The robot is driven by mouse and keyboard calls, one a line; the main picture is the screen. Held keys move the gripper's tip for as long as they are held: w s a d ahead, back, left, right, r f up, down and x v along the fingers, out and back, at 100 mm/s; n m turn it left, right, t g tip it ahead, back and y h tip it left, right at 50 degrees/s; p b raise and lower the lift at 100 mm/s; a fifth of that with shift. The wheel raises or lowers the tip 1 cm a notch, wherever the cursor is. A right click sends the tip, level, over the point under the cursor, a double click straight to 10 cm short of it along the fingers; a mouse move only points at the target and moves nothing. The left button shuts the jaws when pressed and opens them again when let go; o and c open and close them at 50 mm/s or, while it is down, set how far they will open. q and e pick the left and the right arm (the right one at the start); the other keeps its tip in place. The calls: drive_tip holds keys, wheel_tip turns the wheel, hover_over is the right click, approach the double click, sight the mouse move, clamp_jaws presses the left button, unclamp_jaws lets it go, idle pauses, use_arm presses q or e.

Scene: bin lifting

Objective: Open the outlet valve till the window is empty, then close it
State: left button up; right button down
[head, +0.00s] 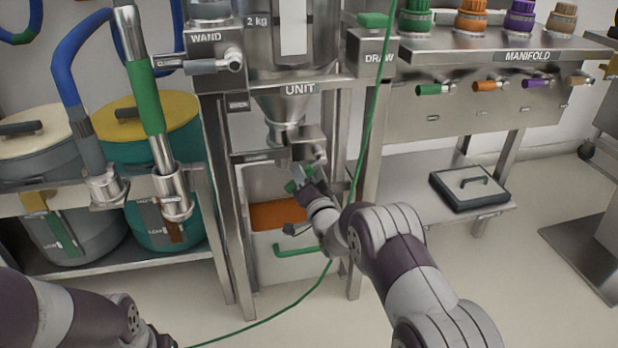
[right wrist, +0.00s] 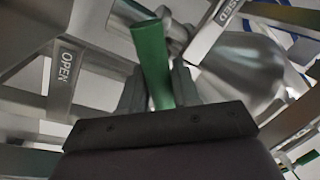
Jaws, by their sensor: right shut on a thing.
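The steel hopper of the unit (head: 285,103) narrows to an outlet above a pale bin (head: 290,262) with a green handle and orange contents. The window (head: 293,25) on the hopper front looks white; its top is cut off. My right gripper (head: 301,184) is at the outlet, shut on the green valve handle (right wrist: 150,55), which stands between its fingers in the right wrist view. An OPEN plate (right wrist: 66,72) is left of the handle there, and a partly cut plate ending in "SED" (right wrist: 228,15) is upper right. My left arm shows at lower left, its gripper out of view.
Frame posts (head: 224,200) flank the outlet closely. A wand (head: 150,105) with a blue hose stands left, before lidded drums (head: 160,150). A green cord (head: 368,125) hangs near my right arm.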

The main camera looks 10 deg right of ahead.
drive_tip(key=m, duration=0.1)
drive_tip(key=a+r+m+p, duration=0.1)
drive_tip(key=m, duration=0.1)
drive_tip(key=r+m+h+p, duration=0.1)
drive_tip(key=m, duration=0.1)
drive_tip(key=shift+a+r+t, duration=0.2)
drive_tip(key=shift+a+t, duration=0.05)
drive_tip(key=shift+t, duration=0.05)
drive_tip(key=shift+a+r+m+h+p, duration=0.1)
drive_tip(key=shift+r+m+h+p, duration=0.3)
drive_tip(key=shift+m, duration=0.85)
drive_tip(key=shift+r+m+h+p, duration=0.15)
drive_tip(key=shift+r+m+h, duration=0.35)
drive_tip(key=shift+m, duration=0.75)
drive_tip(key=shift+r, duration=0.1)
drive_tip(key=c, duration=0.9)
unclamp_jaws()
drive_tip(key=shift+c, duration=0.2)
